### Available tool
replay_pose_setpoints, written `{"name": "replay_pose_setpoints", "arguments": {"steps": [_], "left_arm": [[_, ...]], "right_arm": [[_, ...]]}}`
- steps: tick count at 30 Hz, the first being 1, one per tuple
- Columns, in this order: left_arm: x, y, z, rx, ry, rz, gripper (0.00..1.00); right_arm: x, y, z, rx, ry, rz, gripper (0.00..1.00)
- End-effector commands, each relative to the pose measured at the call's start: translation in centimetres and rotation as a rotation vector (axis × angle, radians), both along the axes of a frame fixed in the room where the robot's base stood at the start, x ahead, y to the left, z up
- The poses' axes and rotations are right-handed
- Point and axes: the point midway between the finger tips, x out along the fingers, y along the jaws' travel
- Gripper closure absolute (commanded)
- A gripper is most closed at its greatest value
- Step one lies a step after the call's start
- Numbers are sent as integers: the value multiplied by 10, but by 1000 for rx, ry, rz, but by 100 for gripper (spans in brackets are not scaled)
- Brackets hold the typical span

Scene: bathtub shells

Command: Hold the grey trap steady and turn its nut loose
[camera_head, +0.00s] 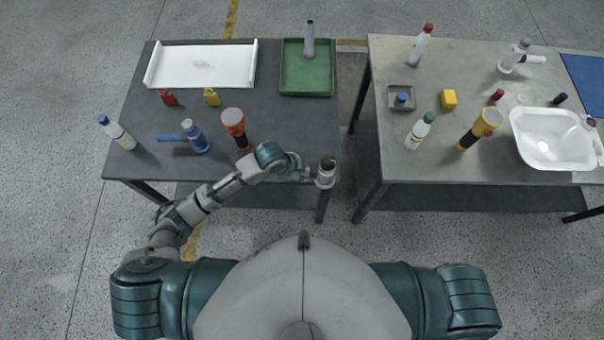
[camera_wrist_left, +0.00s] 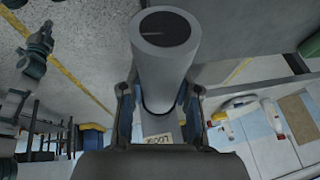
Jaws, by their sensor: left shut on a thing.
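My left gripper (camera_head: 313,175) is shut on the grey trap (camera_head: 325,180) at the front right corner of the left table. The trap looks upright, with a pale body and a dark top in the head view. In the left wrist view the trap (camera_wrist_left: 168,65) is a thick grey tube with a dark round end, between the two fingers (camera_wrist_left: 160,100) of the left gripper. A small lettered label (camera_wrist_left: 158,142) shows below it. I cannot make out the nut clearly. My right gripper is out of view; only that shoulder shows.
A white tray (camera_head: 160,66) and a green tray (camera_head: 295,82) lie behind. A gap separates the right table (camera_head: 395,150).

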Motion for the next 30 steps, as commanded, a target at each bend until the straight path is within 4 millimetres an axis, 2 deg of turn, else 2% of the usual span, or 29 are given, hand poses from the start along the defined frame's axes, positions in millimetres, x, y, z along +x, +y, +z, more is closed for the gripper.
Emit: {"name": "replay_pose_setpoints", "arguments": {"steps": [30], "left_arm": [[65, 2, -20, -1, -1, -1, 100]], "right_arm": [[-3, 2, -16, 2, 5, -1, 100]]}}
